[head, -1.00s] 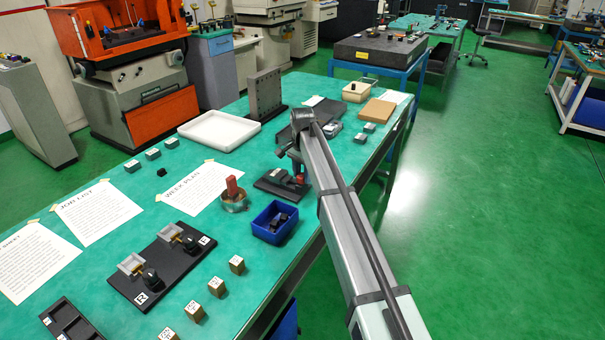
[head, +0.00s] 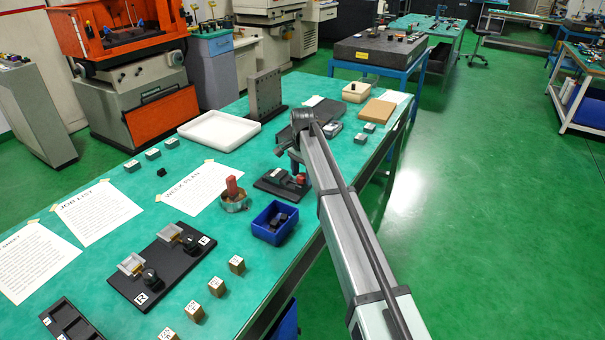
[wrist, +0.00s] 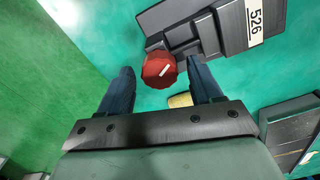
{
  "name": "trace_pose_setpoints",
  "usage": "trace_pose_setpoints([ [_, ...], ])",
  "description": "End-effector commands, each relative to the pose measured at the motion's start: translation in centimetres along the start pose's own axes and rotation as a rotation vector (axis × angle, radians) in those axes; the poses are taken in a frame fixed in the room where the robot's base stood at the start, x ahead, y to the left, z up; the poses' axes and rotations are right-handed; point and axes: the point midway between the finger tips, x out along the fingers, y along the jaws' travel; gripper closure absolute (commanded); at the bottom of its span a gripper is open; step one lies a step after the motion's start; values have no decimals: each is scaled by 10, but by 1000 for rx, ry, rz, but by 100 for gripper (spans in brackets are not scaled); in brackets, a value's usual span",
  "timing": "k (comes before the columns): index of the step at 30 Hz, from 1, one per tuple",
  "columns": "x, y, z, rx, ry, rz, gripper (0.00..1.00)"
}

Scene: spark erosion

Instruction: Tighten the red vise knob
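The red vise knob (wrist: 159,70), with a white pointer mark on its face, sits at the end of the dark vise (wrist: 192,35) in the wrist view. In the head view the vise (head: 276,183) lies on the green bench, with the knob (head: 301,179) at its right end. My gripper (wrist: 161,73) is open. Its two dark fingers lie left and right of the knob, with a visible gap on each side. I cannot tell whether the fingertips are level with the knob or still above it. The arm partly hides this spot in the head view.
A blue bin (head: 272,233) with dark parts stands in front of the vise. A round holder with a red block (head: 233,190) is to its left. The bench edge is close on the right.

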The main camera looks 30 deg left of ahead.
Motion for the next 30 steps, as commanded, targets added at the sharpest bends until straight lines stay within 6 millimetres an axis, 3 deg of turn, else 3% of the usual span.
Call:
trace_pose_setpoints([
  [8,0,0,0,-1,0,0,32],
  [13,-12,0,0,-1,0,-1,32],
  [30,-114,-1,0,-1,0,-1,32],
])
